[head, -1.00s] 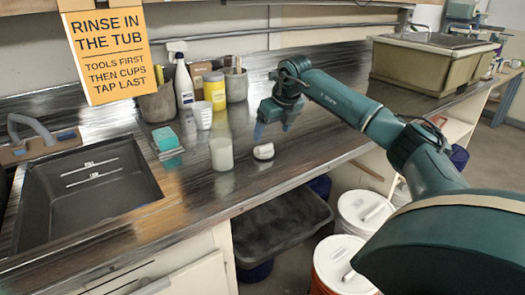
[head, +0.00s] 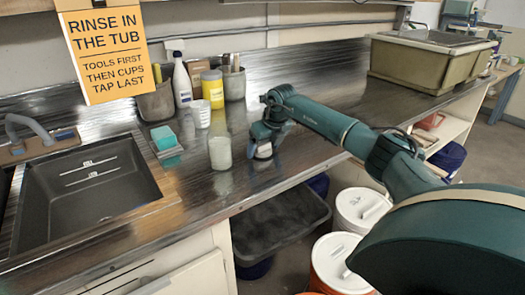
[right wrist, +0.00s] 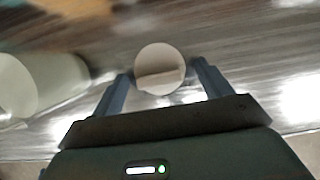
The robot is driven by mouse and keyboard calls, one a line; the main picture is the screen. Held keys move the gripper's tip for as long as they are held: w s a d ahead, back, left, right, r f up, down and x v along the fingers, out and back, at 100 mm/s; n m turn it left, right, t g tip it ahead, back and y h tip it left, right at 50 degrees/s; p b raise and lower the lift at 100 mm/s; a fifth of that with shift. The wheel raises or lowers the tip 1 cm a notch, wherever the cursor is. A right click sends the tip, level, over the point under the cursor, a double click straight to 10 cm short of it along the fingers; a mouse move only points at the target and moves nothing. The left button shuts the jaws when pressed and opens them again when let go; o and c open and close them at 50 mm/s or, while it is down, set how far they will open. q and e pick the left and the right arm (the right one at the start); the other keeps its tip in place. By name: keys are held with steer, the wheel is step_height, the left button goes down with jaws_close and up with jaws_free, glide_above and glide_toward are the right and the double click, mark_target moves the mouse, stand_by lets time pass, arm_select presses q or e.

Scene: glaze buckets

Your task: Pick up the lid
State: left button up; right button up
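A small round whitish lid (head: 264,151) lies on the dark counter near its front edge, partly hidden by my right gripper in the head view. My right gripper (right wrist: 162,77) is open, one finger on each side of the lid, with small gaps appearing on both sides. The right gripper (head: 261,141) is low over the counter. My left gripper is not in view.
A cloudy whitish jar (head: 220,153) stands just left of the lid. A sink (head: 88,190) is at left. Lidded buckets (head: 362,208) stand below the counter.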

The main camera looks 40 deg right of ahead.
steer(key=c, duration=1)
steer(key=shift+o, duration=0.2)
steer(key=shift+r, duration=0.1)
